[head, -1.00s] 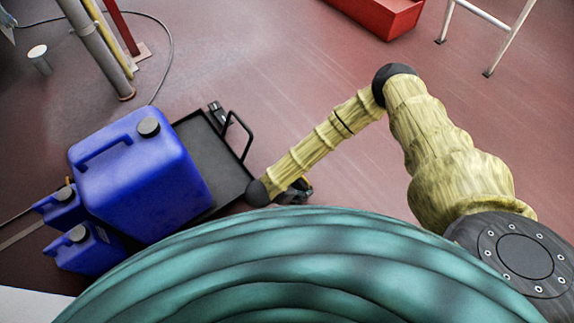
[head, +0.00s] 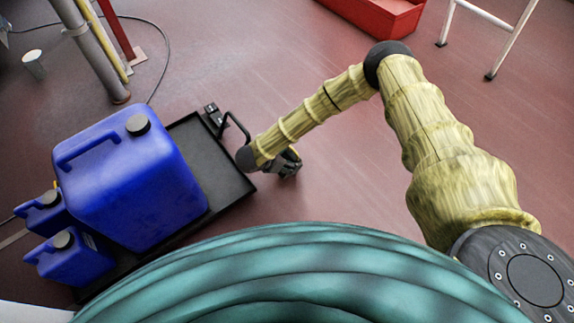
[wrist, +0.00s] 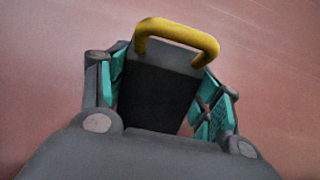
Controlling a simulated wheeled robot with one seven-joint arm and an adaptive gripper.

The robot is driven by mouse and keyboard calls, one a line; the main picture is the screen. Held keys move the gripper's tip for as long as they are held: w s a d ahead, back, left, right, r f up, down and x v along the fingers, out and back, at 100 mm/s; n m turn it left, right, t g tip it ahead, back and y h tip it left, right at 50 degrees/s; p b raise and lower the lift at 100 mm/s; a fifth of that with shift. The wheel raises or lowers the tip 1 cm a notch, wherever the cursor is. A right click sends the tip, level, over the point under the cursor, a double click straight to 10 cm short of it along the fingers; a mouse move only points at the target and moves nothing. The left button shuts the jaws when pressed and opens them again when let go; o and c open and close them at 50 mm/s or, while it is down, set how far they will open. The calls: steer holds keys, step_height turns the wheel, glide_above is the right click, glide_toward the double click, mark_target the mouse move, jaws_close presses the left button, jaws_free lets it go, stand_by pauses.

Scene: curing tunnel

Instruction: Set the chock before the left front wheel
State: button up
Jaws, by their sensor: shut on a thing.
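The chock (wrist: 158,95) is a dark block with a yellow handle (wrist: 178,36), seen in the wrist view. My gripper (wrist: 160,98) is shut on it, with a green-padded finger on each side. In the head view my gripper (head: 289,164) is low, just right of the black cart (head: 228,178) and its bent handle; the chock is mostly hidden there. A small black fitting (head: 212,115) shows at the cart's far corner. I cannot tell whether it is a wheel; no wheel shows clearly. A gap of floor shows between gripper and cart edge.
A big blue canister (head: 130,185) and two small ones (head: 70,258) are at the cart's left. A grey post (head: 95,50) and cable stand behind. A red bin (head: 375,15) and white stand (head: 490,35) are far right. The floor right of the cart is clear.

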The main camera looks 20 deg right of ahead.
steer(key=shift+w+f+b, duration=0.25)
steer(key=shift+f+b, duration=0.5)
steer(key=shift+f, duration=0.15)
steer(key=shift+w+f+b, duration=0.25)
steer(key=shift+f+b, duration=0.5)
steer(key=shift+f, duration=0.1)
steer(key=shift+f, duration=0.15)
steer(key=o, duration=1.3)
steer(key=shift+r, duration=0.2)
steer(key=p+v, duration=0.6)
steer(key=v, duration=0.6)
steer(key=shift+f, duration=0.1)
